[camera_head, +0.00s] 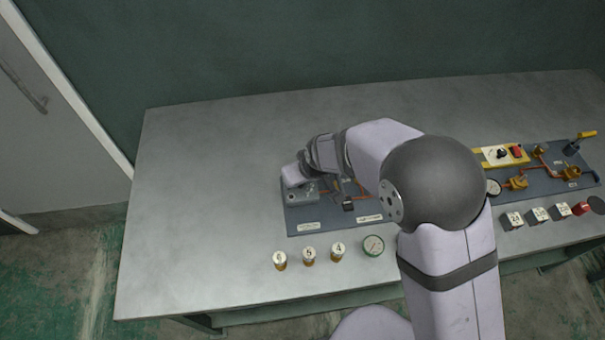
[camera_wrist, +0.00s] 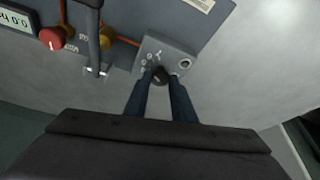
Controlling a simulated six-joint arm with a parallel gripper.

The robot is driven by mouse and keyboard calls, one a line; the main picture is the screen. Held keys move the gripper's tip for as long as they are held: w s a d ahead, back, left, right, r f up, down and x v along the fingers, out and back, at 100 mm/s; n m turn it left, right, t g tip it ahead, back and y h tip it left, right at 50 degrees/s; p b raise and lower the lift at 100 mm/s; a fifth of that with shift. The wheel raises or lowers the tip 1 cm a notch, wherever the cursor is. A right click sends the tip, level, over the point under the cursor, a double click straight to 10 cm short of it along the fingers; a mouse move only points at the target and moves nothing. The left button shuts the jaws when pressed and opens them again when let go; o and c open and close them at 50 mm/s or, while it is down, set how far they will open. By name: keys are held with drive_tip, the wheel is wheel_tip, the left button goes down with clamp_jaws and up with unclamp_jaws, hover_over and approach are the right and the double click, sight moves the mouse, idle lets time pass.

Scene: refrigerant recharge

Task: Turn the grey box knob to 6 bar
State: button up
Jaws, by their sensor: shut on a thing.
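The grey box (camera_wrist: 181,56) fills the upper middle of the wrist view, on a dark blue-grey panel. Its dark round knob (camera_wrist: 160,76) sits between my two fingertips. My gripper (camera_wrist: 163,84) is shut on the knob from the front. Small marks are printed around the knob, too small to read. In the head view the grey box (camera_head: 303,195) shows at the left end of the panel (camera_head: 325,217), and my gripper hides its knob.
A red knob (camera_wrist: 53,38), a digital display (camera_wrist: 14,20) and a dark lever (camera_wrist: 93,42) are left of the box. Numbered brass cylinders (camera_head: 309,256) and a green-rimmed gauge (camera_head: 373,245) stand in front of the panel. The table's left side (camera_head: 190,170) is clear.

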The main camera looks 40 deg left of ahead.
idle(0.4)
drive_tip(key=o, duration=1.1)
drive_tip(key=shift+c, duration=0.2)
drive_tip(key=shift+r, duration=0.1)
drive_tip(key=b+v, duration=0.2)
drive_tip(key=v, duration=0.5)
drive_tip(key=shift+s+d, duration=0.1)
